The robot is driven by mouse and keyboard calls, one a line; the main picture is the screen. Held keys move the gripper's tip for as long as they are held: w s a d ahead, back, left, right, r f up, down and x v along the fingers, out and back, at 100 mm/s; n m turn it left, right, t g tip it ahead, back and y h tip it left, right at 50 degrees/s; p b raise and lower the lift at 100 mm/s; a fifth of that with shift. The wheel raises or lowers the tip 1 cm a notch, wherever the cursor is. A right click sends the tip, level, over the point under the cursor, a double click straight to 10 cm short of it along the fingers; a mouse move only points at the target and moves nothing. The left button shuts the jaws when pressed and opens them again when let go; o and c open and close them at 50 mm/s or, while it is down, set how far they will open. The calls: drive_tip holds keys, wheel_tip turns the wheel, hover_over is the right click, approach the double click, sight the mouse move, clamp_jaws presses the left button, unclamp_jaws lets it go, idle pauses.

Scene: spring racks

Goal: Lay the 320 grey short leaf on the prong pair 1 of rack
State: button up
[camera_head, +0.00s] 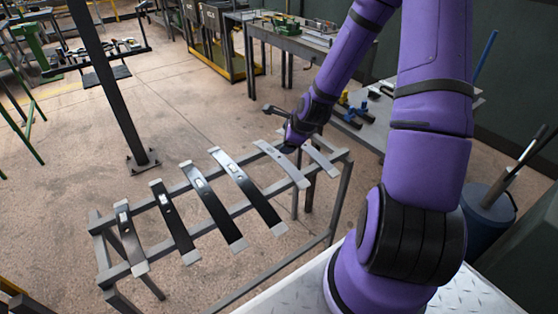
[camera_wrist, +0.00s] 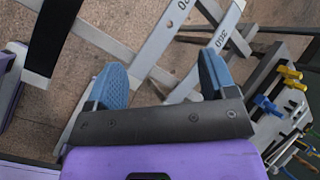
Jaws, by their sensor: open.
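Two grey leaves lie across the two rails of a grey stand (camera_head: 190,236) at its right end in the head view. The longer grey leaf (camera_head: 284,165) runs under my gripper (camera_head: 288,142); the shorter one (camera_head: 321,157) is to its right. In the wrist view my gripper (camera_wrist: 160,80) is open and empty, its blue fingers spread. One grey leaf (camera_wrist: 160,42), with a mark ending in 20, passes between and beyond the fingers. The other grey leaf (camera_wrist: 222,36), its number hard to read, is near the right finger. Contact cannot be told.
Several dark leaves (camera_head: 211,208) lie on the same stand to the left. A dark post rack (camera_head: 117,100) with side arms stands on the floor at upper left. A workbench (camera_head: 290,40) is behind; a low table with yellow and blue parts (camera_wrist: 285,88) is right. Open floor lies between.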

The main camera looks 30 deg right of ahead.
sight(280, 158)
drive_tip(key=d+f+m, duration=0.1)
drive_tip(key=f+m, duration=0.1)
drive_tip(key=m, duration=0.1)
drive_tip(key=d+f+m+t, duration=0.1)
drive_tip(key=f+m, duration=0.2)
drive_tip(key=w+d+f+m+t, duration=0.1)
drive_tip(key=f+m, duration=0.1)
drive_tip(key=m, duration=0.2)
drive_tip(key=shift+f, duration=0.4)
drive_tip(key=x, duration=1)
drive_tip(key=shift+w+d+f, duration=0.2)
drive_tip(key=shift+f, duration=0.15)
clamp_jaws()
